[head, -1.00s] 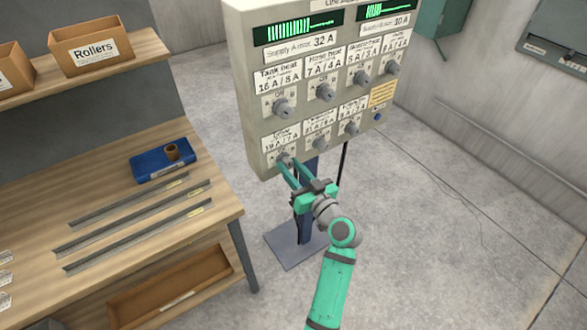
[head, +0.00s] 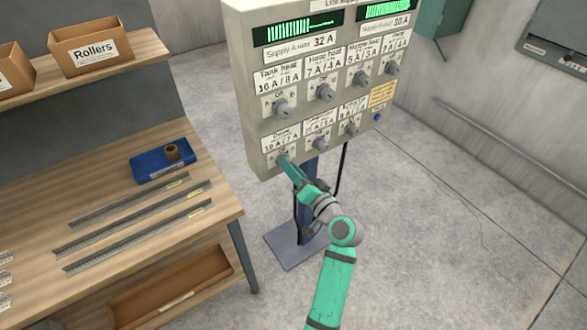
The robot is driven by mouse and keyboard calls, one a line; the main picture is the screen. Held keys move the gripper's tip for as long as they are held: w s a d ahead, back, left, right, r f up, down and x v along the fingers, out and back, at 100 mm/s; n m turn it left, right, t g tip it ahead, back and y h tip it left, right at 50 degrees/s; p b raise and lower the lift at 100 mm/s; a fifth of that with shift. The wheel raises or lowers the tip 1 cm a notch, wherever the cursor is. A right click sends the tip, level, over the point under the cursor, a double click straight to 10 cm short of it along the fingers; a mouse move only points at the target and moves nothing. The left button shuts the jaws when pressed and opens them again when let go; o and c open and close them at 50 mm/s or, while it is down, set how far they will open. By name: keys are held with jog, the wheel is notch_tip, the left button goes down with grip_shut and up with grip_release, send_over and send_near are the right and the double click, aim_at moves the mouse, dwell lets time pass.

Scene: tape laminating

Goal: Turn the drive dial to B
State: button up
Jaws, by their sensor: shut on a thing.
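The drive dial (head: 282,155) is the lower-left knob on the grey control panel (head: 257,100), under a label (head: 281,140) that looks like "Drive 19 A / 7 A", blurred. My gripper (head: 285,163) is at this dial with its green fingers shut on it. The fingers appear stacked in one line from this view. They cover most of the knob, so its pointer and letter marks cannot be read.
Other dials sit close by, including the one to the right (head: 318,143) and the tank heat dial (head: 281,108) above. Two green bar displays (head: 298,30) are lit at the top. A wooden workbench (head: 110,215) stands to the left. The floor (head: 430,240) to the right is clear.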

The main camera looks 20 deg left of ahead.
jog(key=shift+a+m, duration=0.2)
jog(key=shift+m, duration=0.1)
dwell(0.4)
jog(key=o, duration=1)
jog(key=shift+o, duration=0.2)
jog(key=shift+d, duration=0.15)
jog(key=v, duration=1)
jog(key=shift+s+d, duration=0.25)
jog(key=shift+d, duration=0.05)
